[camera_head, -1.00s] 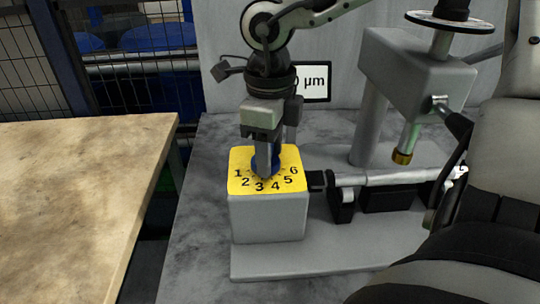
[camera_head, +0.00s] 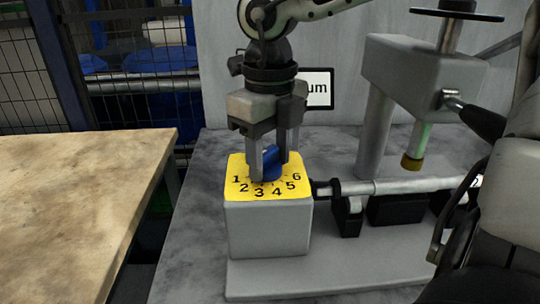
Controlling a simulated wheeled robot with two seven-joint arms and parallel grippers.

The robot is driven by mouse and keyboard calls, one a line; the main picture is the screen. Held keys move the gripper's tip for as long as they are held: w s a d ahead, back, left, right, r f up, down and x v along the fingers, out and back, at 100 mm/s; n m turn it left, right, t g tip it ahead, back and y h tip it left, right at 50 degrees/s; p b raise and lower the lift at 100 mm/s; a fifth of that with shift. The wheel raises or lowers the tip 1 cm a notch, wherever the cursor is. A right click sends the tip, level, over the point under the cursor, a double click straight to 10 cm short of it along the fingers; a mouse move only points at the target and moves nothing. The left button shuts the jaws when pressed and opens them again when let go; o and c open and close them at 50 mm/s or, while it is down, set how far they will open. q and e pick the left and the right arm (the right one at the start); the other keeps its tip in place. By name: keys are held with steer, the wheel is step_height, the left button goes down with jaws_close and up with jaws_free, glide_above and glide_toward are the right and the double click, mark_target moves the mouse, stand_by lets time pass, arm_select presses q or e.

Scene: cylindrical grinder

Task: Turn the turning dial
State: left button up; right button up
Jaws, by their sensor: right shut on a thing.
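The turning dial (camera_head: 271,164) is a blue knob on a yellow plate (camera_head: 240,189) marked with numbers 1 to 6. The plate tops a grey block (camera_head: 268,230) in the middle of the head view. My right gripper (camera_head: 269,170) points straight down over the dial, with its fingers on either side of the knob and shut on it. The fingers hide part of the knob and the back of the plate. My left gripper is not in view.
The grinder's grey housing (camera_head: 420,75) stands at the right, with a horizontal shaft (camera_head: 400,187) beside the block. A sign (camera_head: 318,89) is on the back panel. A wooden table (camera_head: 70,200) is at the left, and a wire fence (camera_head: 30,70) is behind.

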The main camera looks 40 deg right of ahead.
mark_target(270, 152)
steer(key=shift+r, duration=0.1)
steer(key=o, duration=1)
steer(key=shift+c, duration=0.2)
step_height(270, 152, up, 16)
steer(key=p, duration=0.2)
steer(key=shift+p, duration=0.3)
